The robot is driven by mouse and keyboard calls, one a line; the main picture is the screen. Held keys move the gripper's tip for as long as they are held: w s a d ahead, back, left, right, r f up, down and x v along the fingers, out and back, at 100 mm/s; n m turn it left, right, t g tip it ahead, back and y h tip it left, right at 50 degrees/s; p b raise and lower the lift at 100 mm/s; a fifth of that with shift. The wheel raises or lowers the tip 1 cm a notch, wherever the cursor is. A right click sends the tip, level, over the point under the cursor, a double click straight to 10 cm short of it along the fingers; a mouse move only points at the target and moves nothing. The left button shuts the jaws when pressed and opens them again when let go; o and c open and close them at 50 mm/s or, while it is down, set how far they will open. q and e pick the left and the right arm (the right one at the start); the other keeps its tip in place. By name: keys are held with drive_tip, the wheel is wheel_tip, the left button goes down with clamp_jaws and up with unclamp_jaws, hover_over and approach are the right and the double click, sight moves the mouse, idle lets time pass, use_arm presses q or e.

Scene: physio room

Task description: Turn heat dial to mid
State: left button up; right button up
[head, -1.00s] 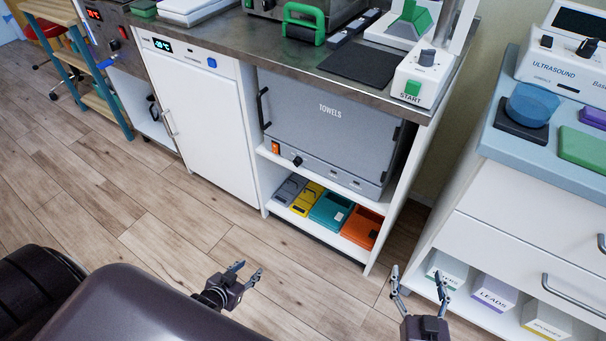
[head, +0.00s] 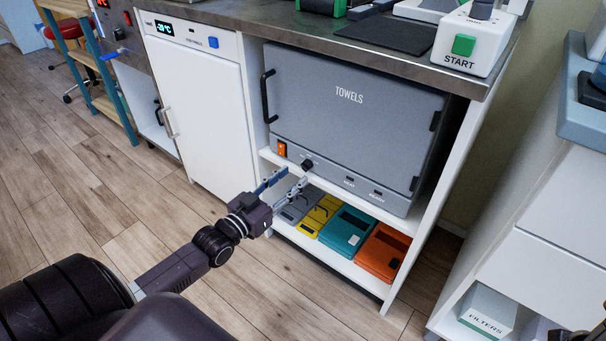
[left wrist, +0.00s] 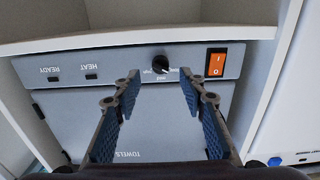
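The heat dial (head: 307,165) is a small black knob on the grey towel cabinet's lower panel (head: 340,178). In the left wrist view the panel appears upside down, with the dial (left wrist: 160,64) just beyond and between my fingertips. Small labels surround it; a pale pointer mark seems to face lower right there, too small to read surely. My left gripper (head: 294,178) is open and empty, just in front of the dial; its blue-padded fingers (left wrist: 159,82) stand apart with no visible contact. Only a dark sliver at the head view's bottom right corner may be my right gripper.
An orange rocker switch (head: 282,149) sits left of the dial. The shelf edge (head: 330,181) runs close below the panel, with several coloured cases, including a teal one (head: 346,232), underneath. A countertop (head: 300,22) overhangs above. The wooden floor in front is clear.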

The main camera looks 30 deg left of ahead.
sight(303, 169)
use_arm(q)
drive_tip(key=w+b, duration=0.1)
drive_tip(key=w, duration=0.4)
drive_tip(key=shift+d, duration=0.2)
clamp_jaws()
